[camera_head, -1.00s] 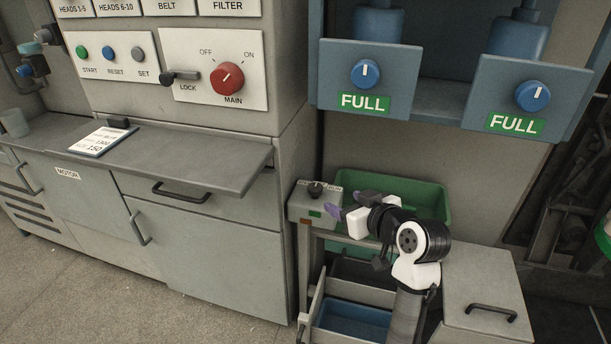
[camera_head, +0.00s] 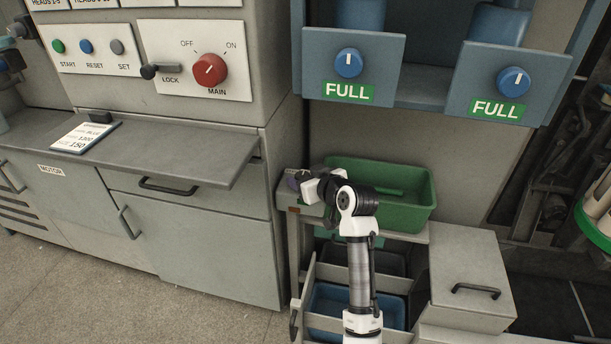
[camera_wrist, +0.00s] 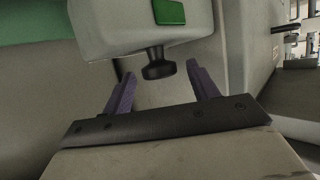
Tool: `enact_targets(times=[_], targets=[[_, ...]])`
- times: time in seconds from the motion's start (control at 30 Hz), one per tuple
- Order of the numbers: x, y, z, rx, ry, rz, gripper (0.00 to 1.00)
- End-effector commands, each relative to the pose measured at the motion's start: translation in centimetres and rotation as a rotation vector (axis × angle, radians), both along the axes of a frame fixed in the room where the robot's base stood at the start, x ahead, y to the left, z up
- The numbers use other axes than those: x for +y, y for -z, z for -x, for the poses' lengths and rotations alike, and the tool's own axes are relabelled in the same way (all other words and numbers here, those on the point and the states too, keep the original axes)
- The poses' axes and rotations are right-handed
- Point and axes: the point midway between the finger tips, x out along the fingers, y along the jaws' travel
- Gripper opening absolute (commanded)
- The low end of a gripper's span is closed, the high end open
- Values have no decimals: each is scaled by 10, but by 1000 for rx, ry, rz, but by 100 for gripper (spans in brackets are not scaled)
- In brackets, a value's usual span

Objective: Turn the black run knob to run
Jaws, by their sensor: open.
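The black run knob (camera_wrist: 158,66) sticks out from a light grey box (camera_wrist: 130,28) in the wrist view. A green patch (camera_wrist: 169,11) shows on another face of the box. My gripper (camera_wrist: 160,74) is open, with one purple finger on each side of the knob near the fingertips. Gaps show on both sides, so neither finger seems to touch it. In the head view, my gripper (camera_head: 292,179) is over the box (camera_head: 311,209) and hides the knob. The knob's setting and labels cannot be read.
A green bin (camera_head: 405,215) stands right behind my arm. A grey shelf edge (camera_head: 225,165) juts out to the left. Blue panels with blue dials (camera_head: 348,63) hang above. A blue tray (camera_head: 335,302) and a handled grey box (camera_head: 470,265) are lower down.

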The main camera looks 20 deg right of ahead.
Motion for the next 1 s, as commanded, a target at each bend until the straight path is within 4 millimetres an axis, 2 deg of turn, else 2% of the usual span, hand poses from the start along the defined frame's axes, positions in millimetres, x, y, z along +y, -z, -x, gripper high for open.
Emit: enact_targets(times=[0.33,0.67,1.0], targets=[[1,2,-3,0,0,0,58],[1,2,-3,0,0,0,15],[4,1,-3,1,56,-3,15]])
